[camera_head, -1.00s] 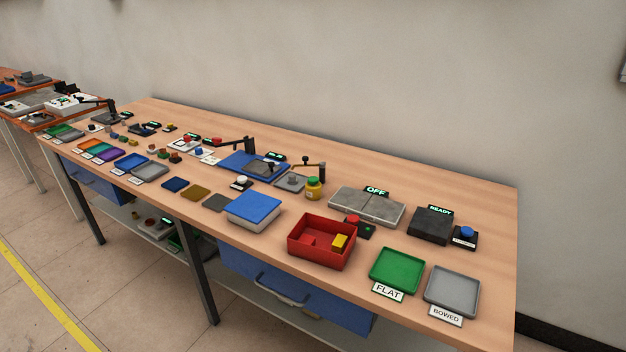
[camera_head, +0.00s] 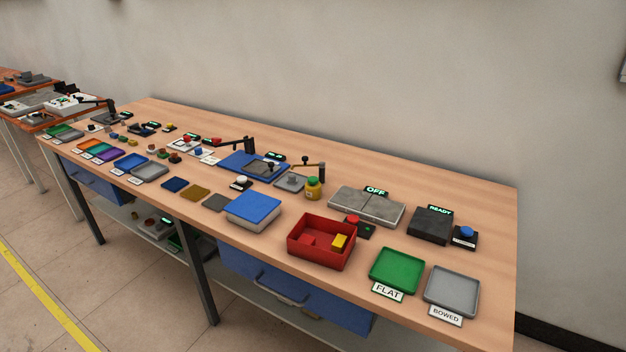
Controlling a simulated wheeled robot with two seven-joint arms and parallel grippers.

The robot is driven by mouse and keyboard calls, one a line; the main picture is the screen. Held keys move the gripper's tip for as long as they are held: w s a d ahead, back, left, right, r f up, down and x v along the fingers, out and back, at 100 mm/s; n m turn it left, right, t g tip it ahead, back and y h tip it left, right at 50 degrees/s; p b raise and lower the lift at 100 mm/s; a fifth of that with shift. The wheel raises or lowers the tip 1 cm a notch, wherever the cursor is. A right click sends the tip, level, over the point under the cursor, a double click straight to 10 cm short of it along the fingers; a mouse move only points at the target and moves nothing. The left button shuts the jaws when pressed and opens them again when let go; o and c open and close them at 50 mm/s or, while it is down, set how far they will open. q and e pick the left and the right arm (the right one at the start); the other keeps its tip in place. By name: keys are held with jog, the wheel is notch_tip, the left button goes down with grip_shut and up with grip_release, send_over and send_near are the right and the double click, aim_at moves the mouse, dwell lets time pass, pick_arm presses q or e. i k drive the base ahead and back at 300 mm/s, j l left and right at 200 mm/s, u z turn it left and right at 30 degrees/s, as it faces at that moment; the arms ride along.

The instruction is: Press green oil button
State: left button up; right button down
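A yellow bottle-like container with a green top (camera_head: 313,188) stands upright near the middle of the long wooden table. I cannot tell whether its green top is the oil button. A red button (camera_head: 353,219) on a dark box has a small green spot beside it, in front of the grey slab marked OFF. Neither of my grippers is in view, and nothing touches these things.
A red bin (camera_head: 321,259) with red and yellow blocks, a green tray (camera_head: 395,287) labelled FLAT and a grey tray (camera_head: 452,306) labelled BOWED line the front edge. A blue-topped box (camera_head: 253,208) is left of the bin. The right back tabletop is bare.

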aim_at(312, 180)
jog(key=i+j+z, duration=0.1)
jog(key=i+j, duration=0.3)
jog(key=j, duration=0.25)
jog(key=i+j+z, duration=0.15)
jog(key=i+j, duration=0.2)
jog(key=j, duration=0.3)
jog(key=i+j+z, duration=0.15)
jog(key=j, duration=0.2)
jog(key=i+j, duration=0.2)
jog(key=j, duration=0.15)
jog(key=z, duration=0.05)
